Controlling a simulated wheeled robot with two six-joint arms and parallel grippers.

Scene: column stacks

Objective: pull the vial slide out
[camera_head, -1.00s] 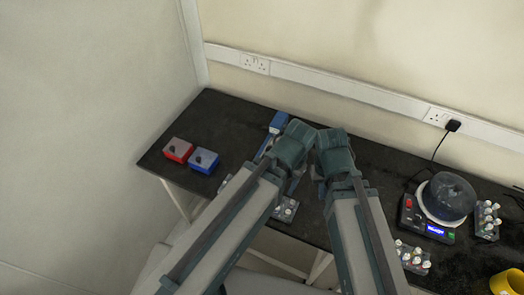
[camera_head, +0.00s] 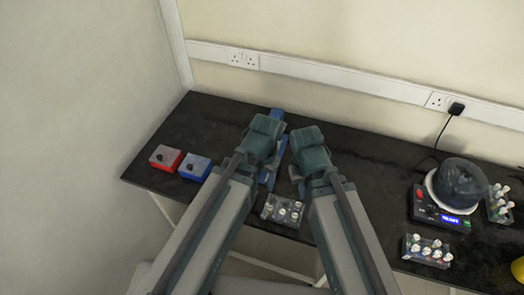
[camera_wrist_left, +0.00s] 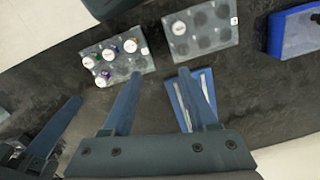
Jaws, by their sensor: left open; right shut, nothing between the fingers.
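I cannot tell for sure which thing is the vial slide. A clear rack with several capped vials (camera_head: 283,208) stands near the table's front edge, and it also shows in the left wrist view (camera_wrist_left: 118,62). Beside it in that view is a grey rack with one vial and dark empty wells (camera_wrist_left: 205,40). A narrow blue tray with pale strips (camera_wrist_left: 205,88) lies partly behind a finger of my left gripper (camera_wrist_left: 158,75). My left gripper is open and empty over the table. My right gripper (camera_head: 297,180) is shut and empty to its right.
A red box (camera_head: 165,158) and a blue box (camera_head: 195,168) stand at the left. At the right are a round-topped device (camera_head: 455,190) and vial racks (camera_head: 428,251). The table's middle right is clear.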

